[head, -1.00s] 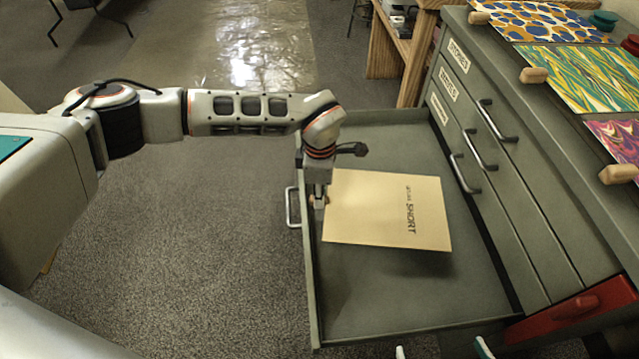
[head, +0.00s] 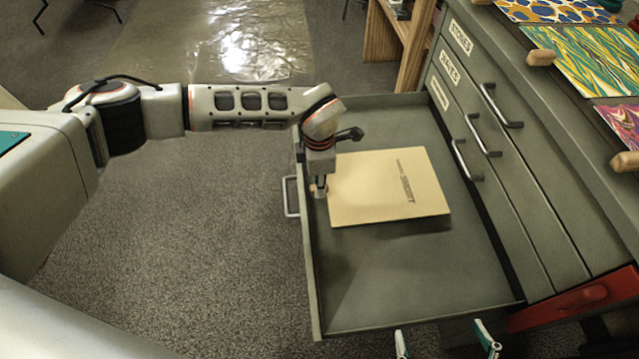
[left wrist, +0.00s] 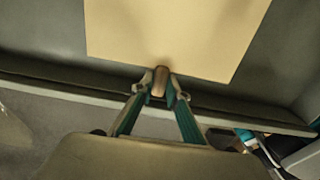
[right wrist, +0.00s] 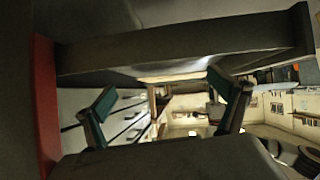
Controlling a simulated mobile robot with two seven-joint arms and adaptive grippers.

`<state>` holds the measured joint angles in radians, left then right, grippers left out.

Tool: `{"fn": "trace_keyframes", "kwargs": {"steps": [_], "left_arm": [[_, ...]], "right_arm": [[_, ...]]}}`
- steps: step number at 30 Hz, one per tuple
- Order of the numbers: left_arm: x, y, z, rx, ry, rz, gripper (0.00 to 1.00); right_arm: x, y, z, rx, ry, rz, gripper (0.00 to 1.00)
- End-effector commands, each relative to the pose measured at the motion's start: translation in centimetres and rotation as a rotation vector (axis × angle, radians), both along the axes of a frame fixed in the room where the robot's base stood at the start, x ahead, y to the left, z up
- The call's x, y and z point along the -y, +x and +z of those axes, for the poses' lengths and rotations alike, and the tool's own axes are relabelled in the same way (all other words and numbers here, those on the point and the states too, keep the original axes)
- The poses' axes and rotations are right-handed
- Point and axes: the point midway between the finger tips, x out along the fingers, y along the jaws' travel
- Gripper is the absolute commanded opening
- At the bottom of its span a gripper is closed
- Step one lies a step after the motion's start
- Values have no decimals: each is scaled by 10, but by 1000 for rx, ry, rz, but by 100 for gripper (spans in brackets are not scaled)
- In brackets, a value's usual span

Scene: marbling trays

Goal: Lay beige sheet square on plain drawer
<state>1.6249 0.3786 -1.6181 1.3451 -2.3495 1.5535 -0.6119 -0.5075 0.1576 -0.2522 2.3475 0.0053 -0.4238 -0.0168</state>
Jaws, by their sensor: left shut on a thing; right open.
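The beige sheet (head: 375,190) has dark printed writing near its right side. It is over the far half of the open, plain grey-green drawer (head: 400,285); a shadow along its near edge suggests it is slightly raised there. My left gripper (head: 320,190) is at the sheet's left edge, beside the drawer's front wall. The left wrist view shows its fingertips (left wrist: 160,88) shut on a small wooden clip (left wrist: 161,80) at the edge of the sheet (left wrist: 170,35). My right gripper (head: 447,343) is open and empty below the drawer's near side; the right wrist view shows its spread fingers (right wrist: 168,100).
The cabinet (head: 530,150) stands right, with shut labelled drawers and a red drawer (head: 570,300) low down. Marbled sheets (head: 580,60) with wooden clips lie on top. The open drawer's near half is clear. Its front handle (head: 290,196) faces the floor at left.

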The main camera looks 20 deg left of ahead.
Motion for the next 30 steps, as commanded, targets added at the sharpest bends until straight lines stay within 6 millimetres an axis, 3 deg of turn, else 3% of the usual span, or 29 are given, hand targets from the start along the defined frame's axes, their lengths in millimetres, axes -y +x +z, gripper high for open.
{"fn": "trace_keyframes", "kwargs": {"steps": [15,30], "left_arm": [[0,-2,-37,-7,0,0,5],[-2,-3,-51,-8,4,0,0]], "right_arm": [[-3,-7,-7,-19,8,3,96],[-6,0,-2,0,19,1,96]]}}
